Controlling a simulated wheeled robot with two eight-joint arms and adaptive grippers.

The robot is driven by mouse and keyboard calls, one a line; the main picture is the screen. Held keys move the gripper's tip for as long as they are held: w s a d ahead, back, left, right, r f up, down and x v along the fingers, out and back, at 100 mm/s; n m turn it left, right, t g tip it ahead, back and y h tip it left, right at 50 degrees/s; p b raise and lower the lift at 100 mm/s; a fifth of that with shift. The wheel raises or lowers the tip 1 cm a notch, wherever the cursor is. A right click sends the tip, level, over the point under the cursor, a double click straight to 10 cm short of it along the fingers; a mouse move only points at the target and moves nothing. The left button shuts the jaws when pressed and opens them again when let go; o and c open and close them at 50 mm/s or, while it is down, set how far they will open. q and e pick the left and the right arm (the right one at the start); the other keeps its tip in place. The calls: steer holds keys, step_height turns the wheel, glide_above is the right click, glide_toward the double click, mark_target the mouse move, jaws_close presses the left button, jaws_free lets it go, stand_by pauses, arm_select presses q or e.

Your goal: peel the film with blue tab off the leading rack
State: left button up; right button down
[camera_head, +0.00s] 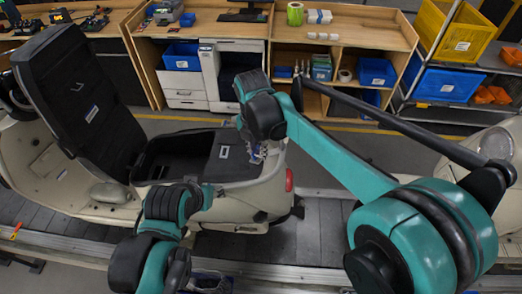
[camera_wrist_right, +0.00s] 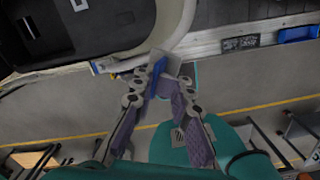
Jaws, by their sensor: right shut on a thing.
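My right gripper (camera_head: 258,152) is low over the rear of the cream scooter (camera_head: 240,198), beside its dark rear deck (camera_head: 228,160). In the right wrist view, its fingers (camera_wrist_right: 161,80) are closed on a blue tab (camera_wrist_right: 157,76). A thin grey, partly see-through piece that looks like the film (camera_wrist_right: 163,60) shows at the fingertips, close to the scooter's cream rim (camera_wrist_right: 178,32). I cannot tell how much of it touches the rack. My left gripper (camera_head: 208,283) is at the bottom edge of the head view, partly hidden, away from the scooter's deck.
The scooter stands on the slat conveyor (camera_head: 322,232). Another cream scooter (camera_head: 495,143) is at the far right. Behind are a wooden workbench (camera_head: 345,38), blue bins (camera_head: 376,72) and a shelf with a yellow crate (camera_head: 455,32). The grey floor between is clear.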

steer(key=shift+s+a+r, duration=0.1)
steer(key=shift+r, duration=0.15)
step_height(320, 180, up, 6)
steer(key=s+a+p, duration=0.2)
steer(key=p, duration=0.2)
steer(key=shift+s+a, duration=0.4)
steer(key=shift+f, duration=0.1)
